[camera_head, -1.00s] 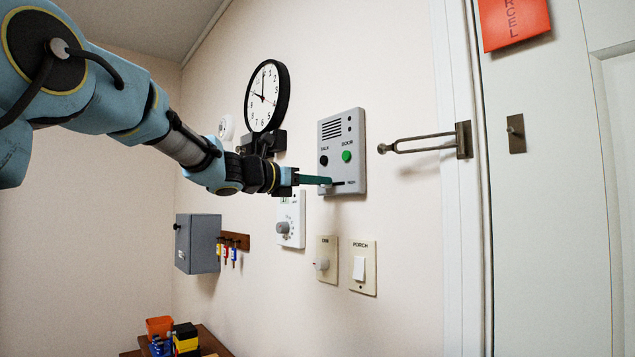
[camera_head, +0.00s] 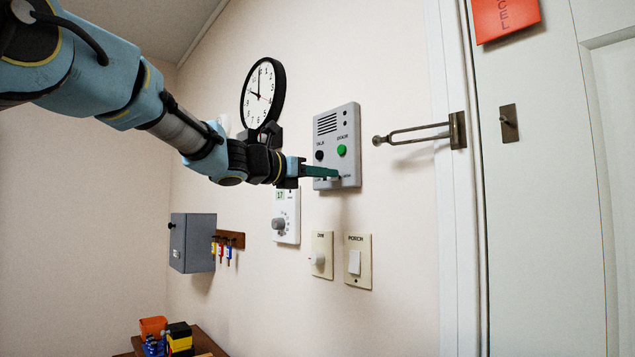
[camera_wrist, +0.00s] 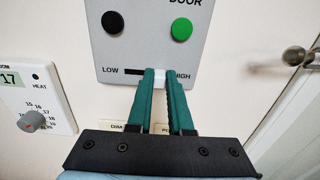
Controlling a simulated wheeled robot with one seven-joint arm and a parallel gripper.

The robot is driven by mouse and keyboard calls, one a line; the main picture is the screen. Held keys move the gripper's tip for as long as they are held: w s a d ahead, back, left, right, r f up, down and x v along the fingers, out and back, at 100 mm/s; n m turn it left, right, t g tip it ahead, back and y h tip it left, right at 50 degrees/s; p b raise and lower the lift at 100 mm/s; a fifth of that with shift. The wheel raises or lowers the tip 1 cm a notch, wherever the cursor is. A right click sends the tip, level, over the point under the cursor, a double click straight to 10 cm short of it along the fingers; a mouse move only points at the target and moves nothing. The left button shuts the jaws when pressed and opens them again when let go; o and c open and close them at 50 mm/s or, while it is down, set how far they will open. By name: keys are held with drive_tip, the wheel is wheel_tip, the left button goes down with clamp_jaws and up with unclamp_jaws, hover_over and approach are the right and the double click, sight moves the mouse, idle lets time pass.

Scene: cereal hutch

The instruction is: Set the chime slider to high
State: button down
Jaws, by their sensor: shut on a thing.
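The grey intercom panel (camera_head: 350,115) hangs on the wall, with a black button and a green button above the chime slider. In the wrist view the slider slot (camera_wrist: 134,71) runs between the labels LOW on the left and HIGH on the right. The pale slider knob (camera_wrist: 160,76) stands at the right part of the slot, close to HIGH. My gripper (camera_head: 336,173) reaches the panel from the left. In the wrist view its green fingers (camera_wrist: 160,80) are shut on the knob and hide part of it and the slot's right end.
A thermostat (camera_head: 287,216) sits below left of the panel, with a dimmer (camera_head: 322,255) and a porch switch (camera_head: 358,262) below. A clock (camera_head: 263,93) hangs behind my arm. A metal door latch (camera_head: 418,131) sticks out at right.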

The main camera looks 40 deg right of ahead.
drive_tip(key=shift+s+f, duration=0.1)
drive_tip(key=shift+s, duration=0.05)
drive_tip(key=c, duration=0.8)
unclamp_jaws()
drive_tip(key=shift+a, duration=0.1)
drive_tip(key=a+b, duration=0.3)
drive_tip(key=a, duration=0.7)
drive_tip(key=shift+w+a+b, duration=0.3)
drive_tip(key=shift+b, duration=0.1)
